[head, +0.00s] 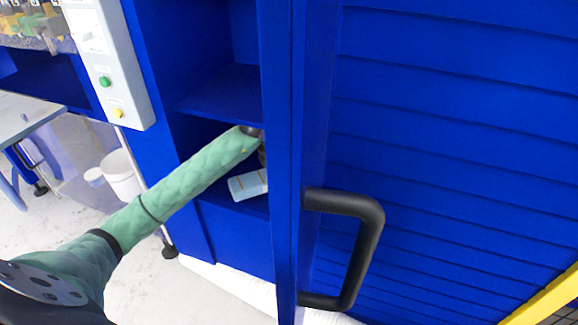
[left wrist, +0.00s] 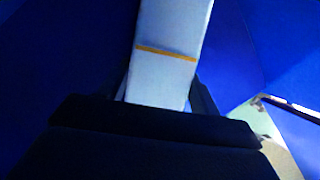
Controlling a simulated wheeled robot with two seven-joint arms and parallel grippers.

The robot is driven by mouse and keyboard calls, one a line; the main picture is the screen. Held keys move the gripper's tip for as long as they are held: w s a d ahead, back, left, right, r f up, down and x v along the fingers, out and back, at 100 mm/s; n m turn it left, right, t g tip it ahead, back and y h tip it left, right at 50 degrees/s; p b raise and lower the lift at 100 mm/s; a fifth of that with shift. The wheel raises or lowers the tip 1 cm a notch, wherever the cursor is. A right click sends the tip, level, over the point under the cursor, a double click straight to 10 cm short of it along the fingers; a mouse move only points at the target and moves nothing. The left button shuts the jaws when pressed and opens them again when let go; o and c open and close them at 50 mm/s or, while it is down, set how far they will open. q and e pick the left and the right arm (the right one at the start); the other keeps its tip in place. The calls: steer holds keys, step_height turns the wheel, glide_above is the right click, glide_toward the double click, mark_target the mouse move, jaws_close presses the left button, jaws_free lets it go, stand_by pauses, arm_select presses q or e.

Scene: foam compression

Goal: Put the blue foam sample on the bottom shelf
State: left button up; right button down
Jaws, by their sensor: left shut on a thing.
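The foam sample (head: 248,185) is a pale blue block with thin orange bands. In the head view it lies low inside the blue cabinet, at the bottom shelf (head: 247,207), partly hidden by the door edge. In the left wrist view the foam sample (left wrist: 168,50) stretches away from between the fingers of my left gripper (left wrist: 160,97), which is shut on it. My left arm, in a green sleeve, reaches into the cabinet; its gripper is mostly hidden in the head view. Whether the foam touches the shelf I cannot tell. My right gripper is not in view.
A higher shelf (head: 235,92) sits just above my left arm's end. The blue cabinet door (head: 440,130) with a black handle (head: 370,245) stands to the right. A control panel (head: 108,70) and white buckets (head: 122,175) are at the left.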

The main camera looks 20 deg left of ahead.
arm_select(q)
steer(key=w, duration=0.3)
steer(key=shift+w+a, duration=0.1)
steer(key=shift+w, duration=0.3)
steer(key=shift+w+f, duration=0.15)
steer(key=shift+f, duration=0.6)
steer(key=shift+f, duration=0.1)
steer(key=o, duration=1)
